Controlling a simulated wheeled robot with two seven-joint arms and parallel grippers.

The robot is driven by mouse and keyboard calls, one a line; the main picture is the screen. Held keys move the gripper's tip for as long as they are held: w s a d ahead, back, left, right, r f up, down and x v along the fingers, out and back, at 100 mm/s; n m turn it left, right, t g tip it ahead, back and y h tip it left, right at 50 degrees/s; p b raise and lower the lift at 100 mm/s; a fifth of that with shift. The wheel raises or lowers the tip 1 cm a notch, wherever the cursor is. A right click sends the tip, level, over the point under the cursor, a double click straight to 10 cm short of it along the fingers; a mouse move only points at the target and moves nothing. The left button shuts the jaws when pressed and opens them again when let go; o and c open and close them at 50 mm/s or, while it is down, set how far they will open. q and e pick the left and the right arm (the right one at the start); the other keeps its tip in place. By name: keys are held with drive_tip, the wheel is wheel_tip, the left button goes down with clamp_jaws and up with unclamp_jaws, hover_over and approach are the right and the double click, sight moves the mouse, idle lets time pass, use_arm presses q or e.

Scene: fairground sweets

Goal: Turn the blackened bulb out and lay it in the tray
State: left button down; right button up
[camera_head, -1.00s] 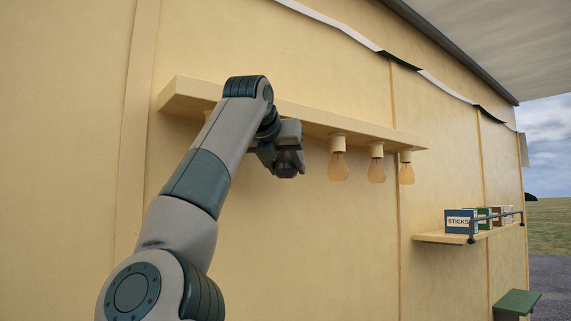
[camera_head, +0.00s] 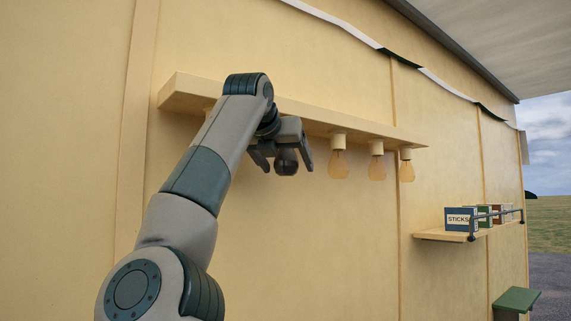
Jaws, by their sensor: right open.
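The blackened bulb (camera_head: 287,163) hangs under the cream board, dark and rounded, partly hidden by my right gripper (camera_head: 285,165). The gripper is open, with one finger on each side of the bulb. I cannot tell whether either finger touches it. The bulb's neck and socket are hidden behind the gripper. My right arm covers the left part of the board, where part of another socket shows. My left gripper is not in view. No tray is clearly visible.
Clear amber bulbs (camera_head: 339,165) hang in a row to the right on the cream board (camera_head: 330,124). A wall shelf (camera_head: 450,236) at right holds a blue STICKS box (camera_head: 459,219) and other boxes behind a rail. A green-topped stand (camera_head: 517,300) is at lower right.

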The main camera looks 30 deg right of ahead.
drive_tip(key=shift+f+n+t+y+b, duration=0.25)
drive_tip(key=shift+n+y+b, duration=0.25)
drive_tip(key=shift+b, duration=0.3)
drive_tip(key=n+t+y+b, duration=0.2)
drive_tip(key=b, duration=0.1)
drive_tip(key=shift+d+r+n, duration=0.1)
drive_tip(key=shift+n, duration=0.3)
drive_tip(key=n+t+y+b, duration=0.1)
drive_tip(key=n+y+b, duration=0.1)
drive_tip(key=shift+s+d+y, duration=0.1)
drive_tip(key=shift+y, duration=0.2)
drive_tip(key=shift+n+t+y+b, duration=0.55)
drive_tip(key=shift+n+y, duration=0.55)
drive_tip(key=shift+y, duration=0.1)
drive_tip(key=shift+r+n+y, duration=0.15)
drive_tip(key=shift+n+y, duration=0.55)
drive_tip(key=shift+y, duration=0.1)
drive_tip(key=n+y, duration=0.2)
drive_tip(key=y, duration=0.1)
drive_tip(key=shift+d+r+n+p, duration=0.15)
drive_tip(key=shift+n+p, duration=0.15)
drive_tip(key=shift+p, duration=0.05)
drive_tip(key=n+g+y+p, duration=0.1)
drive_tip(key=n+y, duration=0.1)
drive_tip(key=y, duration=0.1)
drive_tip(key=shift+n+p, duration=0.4)
drive_tip(key=shift+n+g+y+p, duration=0.45)
drive_tip(key=shift+n+y, duration=0.15)
drive_tip(key=shift+y, duration=0.3)
